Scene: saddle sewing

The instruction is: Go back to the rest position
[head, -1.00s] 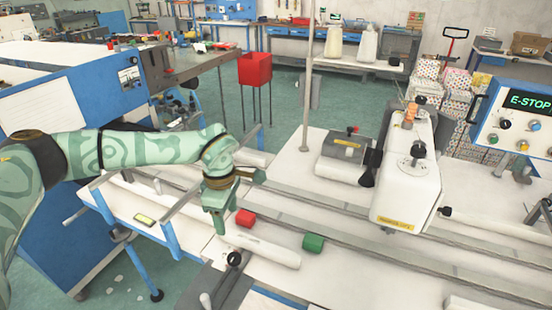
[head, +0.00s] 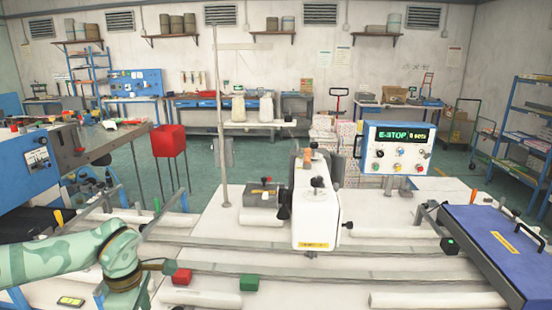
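My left gripper (head: 138,290) is at the lower left of the head view, at the end of my green patterned arm. It hangs over the near left part of the white table, left of a red block (head: 182,277). Its fingertips are small and partly lost at the bottom of the view, so I cannot tell if they are open or shut. A green block (head: 249,283) lies right of the red one. My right gripper and arm are not in view.
A white sewing machine head (head: 317,215) stands mid-table beside a grey box (head: 260,195). A control box reading E-STOP (head: 397,148) is behind it. A blue panel (head: 497,250) lies at right. Long rails cross the table. A red bin (head: 168,140) stands back left.

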